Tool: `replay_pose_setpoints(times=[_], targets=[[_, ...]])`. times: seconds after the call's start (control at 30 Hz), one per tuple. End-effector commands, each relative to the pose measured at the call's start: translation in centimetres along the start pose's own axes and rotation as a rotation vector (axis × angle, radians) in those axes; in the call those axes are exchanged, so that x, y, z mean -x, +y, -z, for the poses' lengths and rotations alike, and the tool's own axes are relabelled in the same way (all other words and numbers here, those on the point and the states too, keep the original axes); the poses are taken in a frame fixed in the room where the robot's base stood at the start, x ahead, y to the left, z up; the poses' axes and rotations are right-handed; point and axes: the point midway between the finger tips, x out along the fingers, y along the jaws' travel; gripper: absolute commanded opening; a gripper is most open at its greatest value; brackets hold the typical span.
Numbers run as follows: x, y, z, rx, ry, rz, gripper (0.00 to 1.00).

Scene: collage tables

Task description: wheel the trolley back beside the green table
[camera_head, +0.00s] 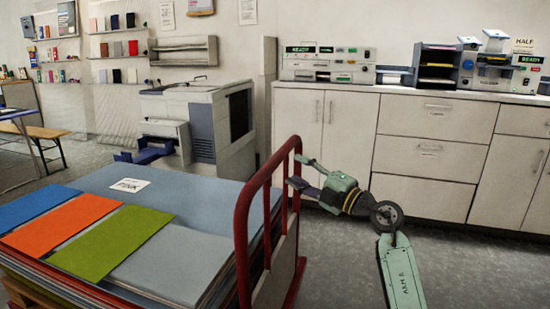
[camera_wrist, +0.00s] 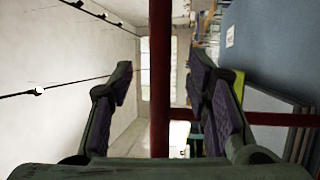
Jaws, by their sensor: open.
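The trolley shows a red tubular handle (camera_head: 241,228), a tall hoop standing upright at the right end of a stack of large boards. My gripper (camera_head: 300,172) is at the far upright of the hoop, reaching in from the right, with its fingers open. In the wrist view a red bar (camera_wrist: 160,60) passes between the two open fingers, with a visible gap on each side. A second red bar (camera_wrist: 270,118) crosses to the right. The trolley's wheels and most of its deck are hidden. I cannot make out a green table in either view.
The board stack (camera_head: 200,195) carries blue, orange and green sheets and a "PINK" label. White cabinets (camera_head: 430,150) line the back right wall. A grey copier (camera_head: 205,120) stands behind the stack. A table and an orange bench (camera_head: 45,132) are far left. Grey floor is clear at right.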

Motion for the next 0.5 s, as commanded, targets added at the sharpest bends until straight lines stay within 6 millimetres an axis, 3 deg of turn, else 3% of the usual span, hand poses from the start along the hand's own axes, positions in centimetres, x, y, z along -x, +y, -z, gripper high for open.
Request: replay_pose_setpoints(times=[0.2, 0.5], targets=[[-4.5, 0.1, 0.1, -0.001, 0.004, 0.001, 0.45], [-7.9, 0.1, 0.1, 0.0, 0.001, -0.001, 0.45]])
